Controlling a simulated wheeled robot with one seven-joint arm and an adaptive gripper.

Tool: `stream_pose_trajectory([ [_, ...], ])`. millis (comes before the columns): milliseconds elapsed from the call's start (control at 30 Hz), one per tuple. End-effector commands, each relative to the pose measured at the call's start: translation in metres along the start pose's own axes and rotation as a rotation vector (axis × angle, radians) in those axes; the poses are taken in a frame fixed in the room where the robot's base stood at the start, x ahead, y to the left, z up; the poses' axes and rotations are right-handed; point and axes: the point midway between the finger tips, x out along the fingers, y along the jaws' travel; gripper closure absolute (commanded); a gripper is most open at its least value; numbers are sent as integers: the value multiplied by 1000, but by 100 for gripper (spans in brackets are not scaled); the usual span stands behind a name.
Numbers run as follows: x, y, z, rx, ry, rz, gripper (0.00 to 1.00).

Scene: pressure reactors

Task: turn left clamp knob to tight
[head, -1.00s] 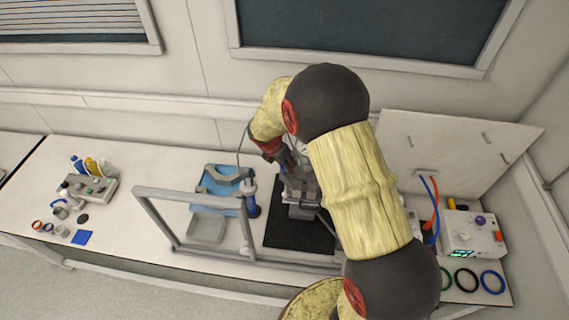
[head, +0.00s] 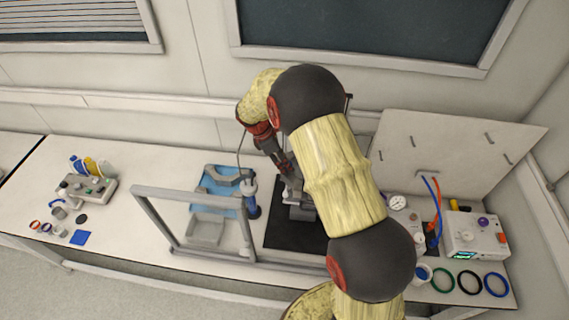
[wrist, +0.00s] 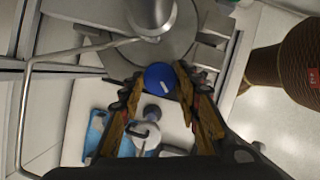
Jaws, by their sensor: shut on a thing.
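A round blue knob with a white mark (wrist: 160,77) sits at the edge of a grey metal reactor (wrist: 112,42) in the wrist view. I take it to be the left clamp knob. My gripper (wrist: 159,82) has its two yellow-brown fingers on either side of the knob, and it is shut on it. In the head view my gripper (head: 287,172) reaches down to the left side of the reactor (head: 300,207). The knob is hidden there by my arm. The reactor stands on a black mat (head: 290,238).
A blue tray (head: 212,183) and a blue-based bottle (head: 250,198) stand left of the reactor, behind a grey frame (head: 150,215). A control box (head: 475,236) with hoses is at right. A white panel (head: 460,150) leans behind it. A bent metal tube (wrist: 28,100) crosses the wrist view.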

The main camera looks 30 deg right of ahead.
Motion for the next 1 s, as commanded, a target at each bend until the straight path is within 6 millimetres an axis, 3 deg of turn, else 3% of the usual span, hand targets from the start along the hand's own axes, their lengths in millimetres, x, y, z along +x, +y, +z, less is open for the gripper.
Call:
stream_pose_trajectory([
  [600,2,5,1,540,0,-224,93],
  [1000,2,6,3,806,-1,-335,93],
])
